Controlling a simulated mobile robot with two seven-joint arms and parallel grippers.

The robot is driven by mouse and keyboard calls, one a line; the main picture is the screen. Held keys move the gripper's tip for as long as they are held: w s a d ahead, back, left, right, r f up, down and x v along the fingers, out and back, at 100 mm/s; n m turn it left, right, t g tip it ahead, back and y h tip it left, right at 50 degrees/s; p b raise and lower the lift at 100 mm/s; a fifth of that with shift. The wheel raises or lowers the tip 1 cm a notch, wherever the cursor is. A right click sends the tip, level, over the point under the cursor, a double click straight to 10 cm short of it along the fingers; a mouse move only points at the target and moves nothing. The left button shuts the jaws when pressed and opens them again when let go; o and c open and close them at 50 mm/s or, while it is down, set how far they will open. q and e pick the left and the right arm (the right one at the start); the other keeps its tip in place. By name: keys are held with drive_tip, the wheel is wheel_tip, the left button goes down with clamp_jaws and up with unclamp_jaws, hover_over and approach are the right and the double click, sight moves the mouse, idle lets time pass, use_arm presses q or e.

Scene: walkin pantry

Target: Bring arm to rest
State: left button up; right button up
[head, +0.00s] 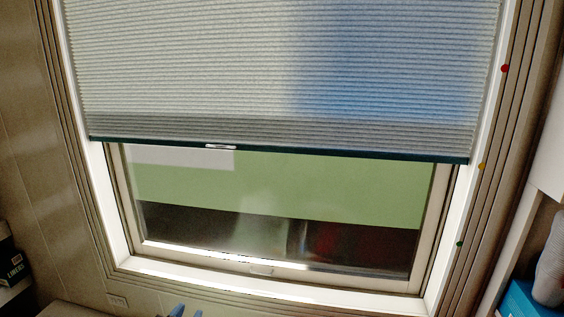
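Only the blue tips of my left gripper (188,312) show, at the bottom edge of the head view, left of the middle. The two tips stand apart with nothing visible between them. The rest of the gripper and its arm are cut off by the frame. The tips are below the window and appear clear of the blind. My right gripper and arm are not in view.
A pleated blind (200,70) covers the upper part of a window, with a small handle (221,147) on its dark bottom rail. Red (505,69), yellow (481,166) and green (460,244) dots mark the right frame. Shelf items stand at both lower sides.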

use_arm(q)
drive_tip(key=s+a+f+n+g+y, duration=0.1)
drive_tip(key=s+a+f+g, duration=0.1)
drive_tip(key=s+f, duration=0.6)
drive_tip(key=s+a+f+n+g+y, duration=0.1)
drive_tip(key=s+a+f, duration=0.4)
drive_tip(key=s, duration=1.2)
wheel_tip(320, 180, down, 4)
drive_tip(key=shift+f+n+g+y, duration=0.15)
drive_tip(key=shift+n+g+y, duration=0.25)
drive_tip(key=shift+n+g, duration=0.55)
drive_tip(key=shift+a, duration=0.1)
